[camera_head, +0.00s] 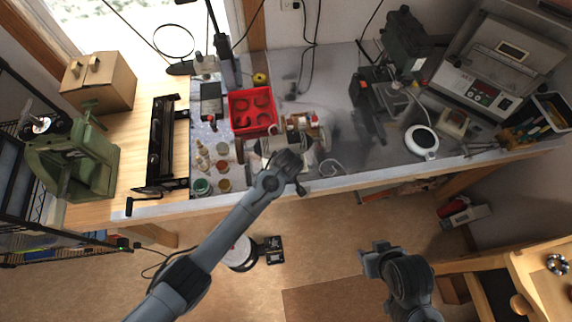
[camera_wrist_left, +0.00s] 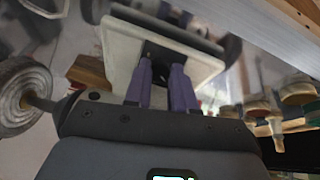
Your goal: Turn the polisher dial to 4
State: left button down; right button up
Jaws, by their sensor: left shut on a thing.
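The polisher (camera_head: 268,147) stands near the front edge of the metal bench, with round wheels on either side. Its cream housing (camera_wrist_left: 120,45) fills the upper middle of the left wrist view, and one wheel (camera_wrist_left: 22,88) shows at the left. My left gripper (camera_head: 298,163) is at the polisher's front. In the wrist view its two purple fingers (camera_wrist_left: 163,85) are shut on the polisher dial at the panel. The dial is hidden by the fingers, so its setting cannot be read. My right gripper (camera_head: 378,258) is off the bench, over the floor, away from the polisher.
A red bin (camera_head: 250,122) stands behind the polisher. Small bottles and jars (camera_head: 202,186) stand left of it. A white round dish (camera_head: 421,141) and a console machine (camera_head: 485,90) are to the right. A green machine (camera_head: 85,155) is far left.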

pick_arm(q)
jog(key=shift+r+m+p, duration=0.15)
jog(key=shift+m+p, duration=0.4)
jog(key=shift+m, duration=0.55)
jog(key=m+p, duration=0.1)
jog(key=m, duration=0.1)
jog(key=shift+m+y, duration=0.3)
jog(key=m+p, duration=0.1)
jog(key=m, duration=0.4)
jog(key=shift+d+y, duration=0.1)
jog(key=shift+y, duration=0.2)
jog(key=m, duration=0.3)
jog(key=shift+m, duration=0.4)
jog(key=m, duration=0.2)
jog(key=shift+m+y, duration=0.3)
jog(key=shift+y, duration=0.1)
jog(key=m, duration=0.3)
jog(key=shift+d+m, duration=0.1)
jog(key=shift+m, duration=0.3)
jog(key=shift+f+m+t, duration=0.2)
jog(key=shift+m+t, duration=0.1)
jog(key=shift+m, duration=0.5)
